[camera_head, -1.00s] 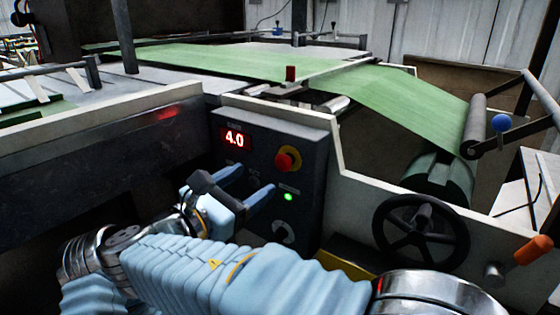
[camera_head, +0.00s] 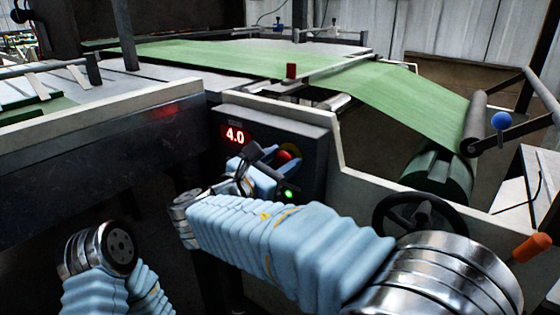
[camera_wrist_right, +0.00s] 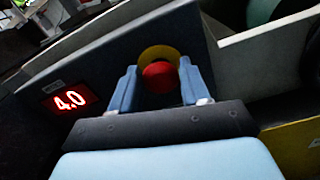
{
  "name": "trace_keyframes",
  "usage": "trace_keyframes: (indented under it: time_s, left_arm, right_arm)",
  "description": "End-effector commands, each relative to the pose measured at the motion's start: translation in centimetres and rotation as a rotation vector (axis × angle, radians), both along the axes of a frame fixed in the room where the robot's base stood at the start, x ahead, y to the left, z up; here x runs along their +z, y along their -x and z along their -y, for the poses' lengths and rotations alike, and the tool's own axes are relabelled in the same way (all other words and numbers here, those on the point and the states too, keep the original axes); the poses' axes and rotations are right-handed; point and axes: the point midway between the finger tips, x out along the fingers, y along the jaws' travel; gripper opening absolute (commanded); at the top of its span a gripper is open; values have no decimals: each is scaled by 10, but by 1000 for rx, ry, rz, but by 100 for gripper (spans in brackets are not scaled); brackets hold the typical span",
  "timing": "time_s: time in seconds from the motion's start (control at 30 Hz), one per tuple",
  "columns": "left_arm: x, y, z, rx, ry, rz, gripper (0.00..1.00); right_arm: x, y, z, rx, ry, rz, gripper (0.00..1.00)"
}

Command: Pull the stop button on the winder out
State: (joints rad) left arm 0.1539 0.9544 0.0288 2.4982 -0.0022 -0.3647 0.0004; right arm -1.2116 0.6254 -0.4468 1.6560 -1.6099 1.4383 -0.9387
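The stop button is a red knob on a yellow round base on the dark control panel of the winder. In the head view the stop button (camera_head: 284,156) is partly covered by my right gripper (camera_head: 281,161). In the right wrist view the red stop button (camera_wrist_right: 159,77) sits between the two blue fingers of my right gripper (camera_wrist_right: 157,88). The fingers are apart, one on each side of the button, with a visible gap to the red knob. My left gripper is not in the head view.
The control panel (camera_head: 314,148) has a red display (camera_head: 235,135) reading 4.0 and a lit green lamp (camera_head: 289,194). A black handwheel (camera_head: 420,215) is to the right. Green sheet (camera_head: 420,100) runs over a roller (camera_head: 475,125). An orange handle (camera_head: 531,245) sticks out at lower right.

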Motion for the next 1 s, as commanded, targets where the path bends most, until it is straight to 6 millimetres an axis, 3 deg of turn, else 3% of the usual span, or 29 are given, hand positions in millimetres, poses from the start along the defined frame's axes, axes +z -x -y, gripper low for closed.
trace_keyframes:
  time_s: [0.03,0.3,0.6,0.83,0.87,1.0]
  left_arm:
    - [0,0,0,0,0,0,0]
    - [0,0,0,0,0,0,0]
    - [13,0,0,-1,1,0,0]
    - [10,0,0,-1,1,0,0]
    - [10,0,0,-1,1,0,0]
    - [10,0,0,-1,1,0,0]
  right_arm:
    - [0,0,0,0,0,0,38]
    - [0,0,0,0,0,0,0]
    - [3,8,-6,-1,1,-1,0]
    - [0,9,-7,0,-1,-1,0]
    - [0,9,-7,0,-1,-1,45]
    - [0,9,-7,0,0,0,66]
